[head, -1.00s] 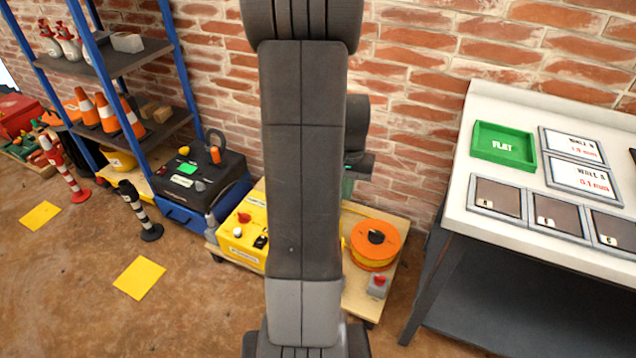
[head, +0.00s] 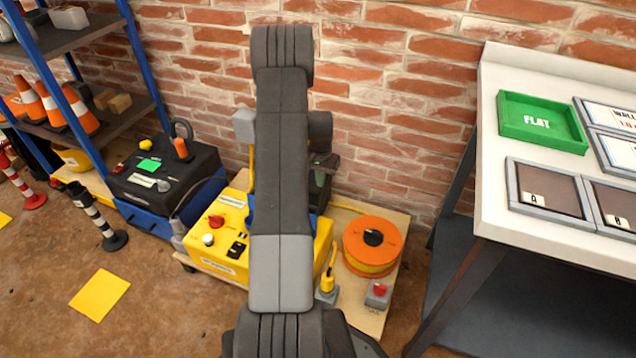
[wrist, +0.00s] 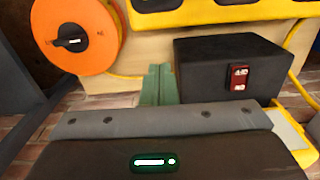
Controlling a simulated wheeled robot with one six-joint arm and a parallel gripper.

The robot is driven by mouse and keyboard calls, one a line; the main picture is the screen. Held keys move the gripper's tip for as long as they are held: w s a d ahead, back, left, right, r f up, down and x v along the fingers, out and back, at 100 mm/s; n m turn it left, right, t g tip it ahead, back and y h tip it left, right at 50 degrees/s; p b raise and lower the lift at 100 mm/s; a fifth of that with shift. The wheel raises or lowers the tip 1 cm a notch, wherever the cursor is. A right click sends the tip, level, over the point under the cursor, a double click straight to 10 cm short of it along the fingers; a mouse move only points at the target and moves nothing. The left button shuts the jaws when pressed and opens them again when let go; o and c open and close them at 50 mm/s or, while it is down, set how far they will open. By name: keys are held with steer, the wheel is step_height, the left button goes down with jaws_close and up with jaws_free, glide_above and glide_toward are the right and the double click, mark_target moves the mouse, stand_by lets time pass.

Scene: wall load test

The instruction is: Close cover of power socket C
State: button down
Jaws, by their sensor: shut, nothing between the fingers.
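A yellow power box (head: 215,262) stands on a low wooden trolley behind my arm. It has a red knob, a white knob and small black fittings (head: 237,248) on top. In the wrist view, the box's yellow edge (wrist: 210,14) crosses the top, with dark fittings cut off by the frame. I cannot tell which socket is C or make out its cover's state. My gripper (wrist: 158,72) shows green fingers pressed together, empty, beside a black box with a red switch (wrist: 238,77). I cannot tell whether they touch it. My arm hides part of the yellow box in the head view.
An orange cable reel (head: 373,246) and a red-button post (head: 378,291) stand on the trolley's right side. A brick wall rises close behind. A white table (head: 495,205) is at right. A black-and-blue case (head: 165,180) and shelves are at left. The left floor has free room.

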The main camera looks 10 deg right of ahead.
step_height(320, 180, down, 8)
steer(key=b, duration=0.3)
steer(key=s+a+r, duration=0.2)
steer(key=s, duration=0.1)
steer(key=shift+a, duration=0.1)
